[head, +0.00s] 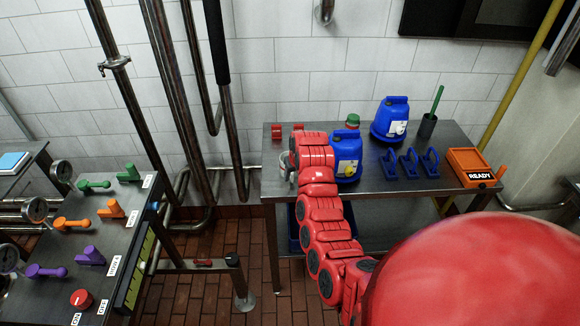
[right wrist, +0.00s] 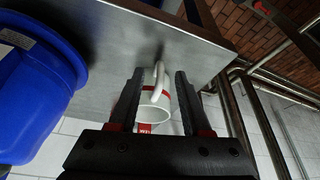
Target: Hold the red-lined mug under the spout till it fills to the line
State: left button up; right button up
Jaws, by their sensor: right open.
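The red-lined mug (right wrist: 156,97) is white with a red band in the right wrist view. It stands at the edge of the steel table (right wrist: 120,60), with its handle between my open fingers. My right gripper (right wrist: 160,82) is around the handle; I cannot tell whether a finger touches it. In the head view my red right arm reaches over the table's left end and hides most of the mug (head: 284,159). A metal pipe end (head: 324,12), possibly the spout, shows at the top of the head view. My left gripper is out of view.
Blue jugs (head: 390,119) and (head: 347,166), blue handled items (head: 409,163), a dark cup with a green stick (head: 427,126) and an orange READY box (head: 468,166) crowd the table (head: 375,181). A valve bench (head: 110,215) with coloured levers and gauges stands left. Vertical pipes (head: 180,105) stand between.

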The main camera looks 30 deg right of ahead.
aim_at(293, 178)
jog(key=shift+p+x, duration=0.7)
jog(key=shift+x, duration=1.2)
jog(key=shift+s+a, duration=0.1)
jog(key=shift+s, duration=0.05)
grip_shut()
